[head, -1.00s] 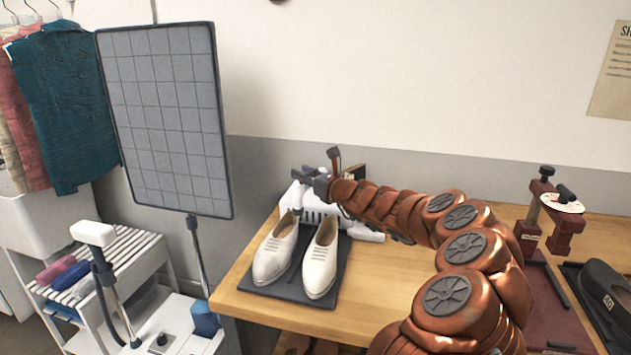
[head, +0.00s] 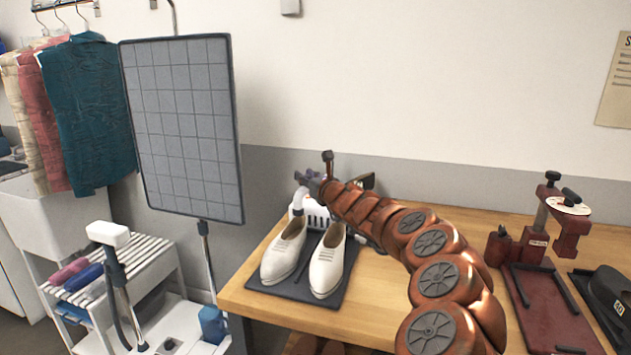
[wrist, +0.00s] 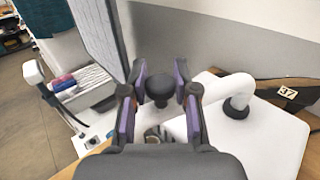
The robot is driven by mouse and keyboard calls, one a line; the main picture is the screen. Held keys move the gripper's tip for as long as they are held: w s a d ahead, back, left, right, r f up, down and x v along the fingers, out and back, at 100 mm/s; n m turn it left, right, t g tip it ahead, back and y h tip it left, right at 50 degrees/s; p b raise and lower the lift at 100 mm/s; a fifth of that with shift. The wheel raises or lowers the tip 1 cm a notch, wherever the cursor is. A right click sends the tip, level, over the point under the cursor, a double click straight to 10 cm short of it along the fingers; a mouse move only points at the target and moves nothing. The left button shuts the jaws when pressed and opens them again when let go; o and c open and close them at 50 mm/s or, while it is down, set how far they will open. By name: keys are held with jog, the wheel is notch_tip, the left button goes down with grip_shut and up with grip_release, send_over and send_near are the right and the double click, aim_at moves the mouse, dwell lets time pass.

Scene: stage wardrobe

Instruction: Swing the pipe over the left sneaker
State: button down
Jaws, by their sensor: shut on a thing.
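The left sneaker (head: 283,252) and right sneaker (head: 327,262) are white and stand side by side on a dark mat (head: 290,291), toes toward me. Behind them is a white slotted machine (head: 319,217), partly hidden by my arm. Its white pipe (head: 289,203) shows behind the left sneaker's heel; in the wrist view the pipe (wrist: 215,94) bends from a dark collar toward my fingers. My gripper (wrist: 159,84) is shut on a dark round knob (wrist: 159,90) that seems to belong to the pipe. I cannot tell exactly where the pipe's mouth sits over the left sneaker.
A grey gridded panel (head: 185,130) stands close to the left of the table. A slatted rack (head: 95,275) with brushes is at the lower left. A red press (head: 545,235) and a black item (head: 607,300) are on the right. The wooden table's middle (head: 380,290) is clear.

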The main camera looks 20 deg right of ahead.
jog(key=shift+a+r, duration=0.1)
jog(key=shift+a, duration=0.05)
dwell(0.4)
jog(key=c, duration=0.9)
grip_release()
jog(key=shift+w, duration=0.1)
jog(key=s, duration=0.2)
jog(key=s+d, duration=0.1)
jog(key=s, duration=0.1)
jog(key=shift+s+d, duration=0.1)
jog(key=s+d, duration=0.1)
jog(key=s, duration=0.6)
jog(key=shift+s, duration=0.25)
